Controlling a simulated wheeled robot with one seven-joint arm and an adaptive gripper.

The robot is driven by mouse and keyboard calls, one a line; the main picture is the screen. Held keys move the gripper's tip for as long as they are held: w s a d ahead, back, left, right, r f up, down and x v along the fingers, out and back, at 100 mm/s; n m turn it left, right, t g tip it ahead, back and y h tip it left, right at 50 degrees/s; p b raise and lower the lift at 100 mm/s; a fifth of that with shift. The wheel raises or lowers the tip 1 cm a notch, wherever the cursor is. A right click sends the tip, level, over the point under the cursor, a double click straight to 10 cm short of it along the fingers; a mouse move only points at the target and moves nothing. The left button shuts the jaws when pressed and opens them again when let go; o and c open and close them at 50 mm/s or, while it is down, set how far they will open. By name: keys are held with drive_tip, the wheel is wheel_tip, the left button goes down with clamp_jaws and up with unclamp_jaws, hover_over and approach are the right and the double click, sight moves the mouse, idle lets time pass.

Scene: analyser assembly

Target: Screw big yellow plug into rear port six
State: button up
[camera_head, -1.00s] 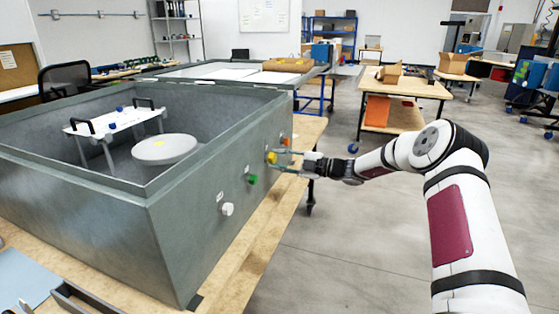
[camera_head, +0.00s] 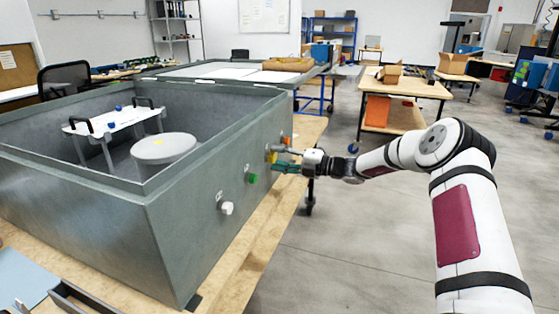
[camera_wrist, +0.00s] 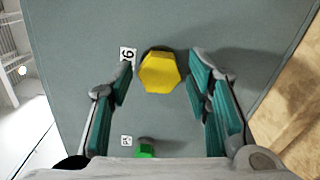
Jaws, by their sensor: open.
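The big yellow plug (camera_wrist: 158,73) is a hexagonal head at the port beside the label 6 (camera_wrist: 128,55), on the grey housing wall. A dark edge shows behind its upper side; how deep it sits cannot be told. In the head view the yellow plug (camera_head: 271,157) is small and partly covered by my gripper (camera_head: 275,159). In the wrist view my gripper (camera_wrist: 161,74) is open, its green-padded fingers on either side of the plug.
A green plug (camera_wrist: 145,149) sits below the yellow one in the wrist view. In the head view, a white plug (camera_head: 227,208) and an orange plug (camera_head: 286,141) are on the same wall. The open-topped housing (camera_head: 190,240) stands on a wooden table (camera_head: 262,232).

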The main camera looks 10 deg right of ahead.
drive_tip(key=n, duration=0.4)
drive_tip(key=n+b, duration=0.1)
drive_tip(key=n, duration=0.3)
drive_tip(key=shift+r+n, duration=0.1)
drive_tip(key=shift+n, duration=0.3)
drive_tip(key=n, duration=0.3)
drive_tip(key=shift+s+n+b, duration=0.1)
drive_tip(key=shift+n+b, duration=0.2)
drive_tip(key=n, duration=0.4)
drive_tip(key=shift+a+r+n+b, duration=0.1)
drive_tip(key=shift+r+n+b, duration=0.05)
drive_tip(key=shift+n+b, duration=0.2)
clamp_jaws()
